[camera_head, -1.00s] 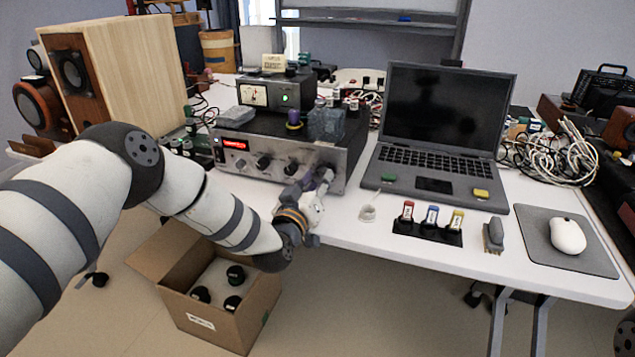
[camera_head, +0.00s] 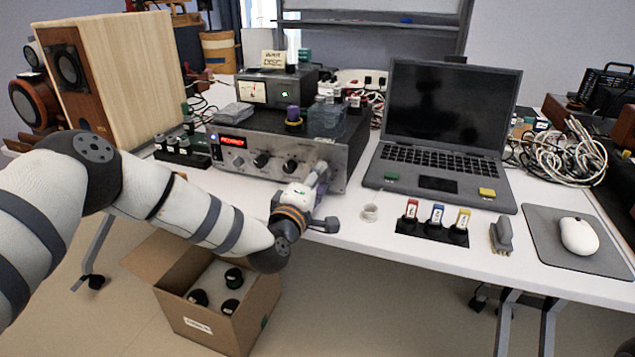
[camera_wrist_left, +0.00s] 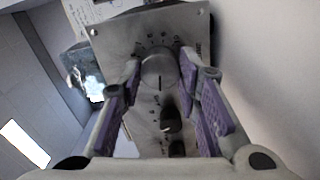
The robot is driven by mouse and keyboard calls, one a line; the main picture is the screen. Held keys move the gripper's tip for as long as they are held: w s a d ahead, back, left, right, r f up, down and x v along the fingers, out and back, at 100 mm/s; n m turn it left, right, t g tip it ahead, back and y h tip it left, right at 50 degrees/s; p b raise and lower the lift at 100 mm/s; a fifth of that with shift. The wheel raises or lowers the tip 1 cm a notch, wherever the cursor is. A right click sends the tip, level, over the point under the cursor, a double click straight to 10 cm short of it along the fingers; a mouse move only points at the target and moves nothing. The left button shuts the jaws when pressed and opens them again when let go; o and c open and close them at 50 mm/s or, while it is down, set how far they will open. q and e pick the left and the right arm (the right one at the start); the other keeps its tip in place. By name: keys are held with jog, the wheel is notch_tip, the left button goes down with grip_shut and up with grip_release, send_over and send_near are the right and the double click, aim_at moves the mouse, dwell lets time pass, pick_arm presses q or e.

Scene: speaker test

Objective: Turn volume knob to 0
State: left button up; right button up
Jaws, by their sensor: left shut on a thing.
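The amplifier (camera_head: 345,165) is a grey-fronted box on the table with a red lit display (camera_head: 232,142) and several dark knobs. My left gripper (camera_head: 318,178) is at the right part of its front panel in the head view. In the left wrist view, the large round volume knob (camera_wrist_left: 159,72) sits between the purple-padded fingers of my left gripper (camera_wrist_left: 160,64), which are shut on it. A dark line on the knob points down in that view, and small marks ring it. The gripper hides this knob in the head view. My right gripper is not in view.
Smaller knobs (camera_wrist_left: 171,121) lie below it in the wrist view. A laptop (camera_head: 440,150) and a block with coloured-label sticks (camera_head: 434,232) stand to the right. A cardboard box (camera_head: 215,325) is on the floor below the table edge.

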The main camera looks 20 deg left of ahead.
pick_arm(q)
jog(key=n, duration=0.2)
jog(key=n+b, duration=0.2)
jog(key=n, duration=0.1)
jog(key=shift+d+f+n, duration=0.1)
jog(key=shift+f+n, duration=0.2)
jog(key=shift+f, duration=0.05)
jog(key=n+b, duration=0.2)
jog(key=n, duration=0.1)
jog(key=shift+r+n+b, duration=0.1)
jog(key=shift+n+b, duration=0.2)
jog(key=shift+b, duration=0.05)
jog(key=shift+r+n+b, duration=0.15)
jog(key=shift+n+b, duration=0.35)
jog(key=shift+n, duration=0.3)
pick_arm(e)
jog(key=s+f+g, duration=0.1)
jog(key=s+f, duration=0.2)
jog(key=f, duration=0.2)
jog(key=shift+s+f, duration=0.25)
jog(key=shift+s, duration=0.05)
pick_arm(q)
jog(key=shift+r, duration=0.1)
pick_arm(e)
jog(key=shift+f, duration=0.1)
pick_arm(q)
jog(key=o, duration=1.1)
jog(key=shift+o, duration=0.2)
jog(key=shift+s, duration=0.1)
